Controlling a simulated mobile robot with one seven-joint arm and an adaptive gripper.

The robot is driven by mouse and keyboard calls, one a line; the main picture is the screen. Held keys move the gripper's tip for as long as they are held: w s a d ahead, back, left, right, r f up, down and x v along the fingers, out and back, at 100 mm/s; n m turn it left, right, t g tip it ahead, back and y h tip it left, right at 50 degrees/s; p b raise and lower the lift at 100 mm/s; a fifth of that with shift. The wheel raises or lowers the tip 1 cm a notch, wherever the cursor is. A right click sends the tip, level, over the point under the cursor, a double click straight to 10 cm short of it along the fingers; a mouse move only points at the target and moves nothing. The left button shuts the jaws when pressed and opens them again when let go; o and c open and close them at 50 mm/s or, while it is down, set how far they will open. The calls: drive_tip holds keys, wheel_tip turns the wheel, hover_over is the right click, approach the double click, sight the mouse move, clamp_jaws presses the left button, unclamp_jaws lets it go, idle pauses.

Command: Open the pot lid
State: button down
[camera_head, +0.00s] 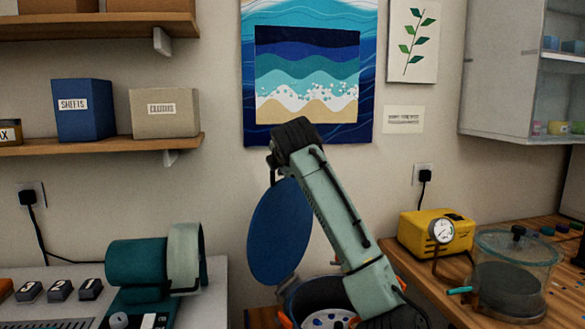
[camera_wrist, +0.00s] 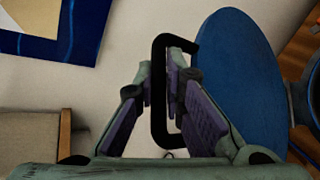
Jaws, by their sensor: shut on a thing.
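The pot lid (camera_head: 280,232) is a round blue disc, standing steeply tilted, nearly upright, at the left side of the pot (camera_head: 297,303). The pot is open at the top and shows a pale perforated insert inside; my arm covers part of it. In the wrist view the lid (camera_wrist: 240,75) fills the right side, with a black bar handle (camera_wrist: 159,95) on its left. My gripper (camera_wrist: 177,88) is shut on this handle, its fingers on either side of the bar. In the head view my arm hides most of the gripper.
A yellow gauge unit (camera_head: 425,232) and a clear lidded chamber (camera_head: 515,270) stand on the right bench. A teal machine (camera_head: 140,265) stands on the left bench. A shelf (camera_head: 100,145) with boxes is at upper left. A wave picture (camera_head: 308,75) hangs on the wall behind.

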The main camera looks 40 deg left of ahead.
drive_tip(key=shift+w+r, duration=0.3)
drive_tip(key=shift+r, duration=0.1)
drive_tip(key=c, duration=1.7)
unclamp_jaws()
drive_tip(key=shift+f, duration=0.1)
drive_tip(key=shift+o, duration=0.2)
drive_tip(key=shift+d+f, duration=0.1)
drive_tip(key=shift+f, duration=0.15)
drive_tip(key=v, duration=1.2)
drive_tip(key=shift+a, duration=0.25)
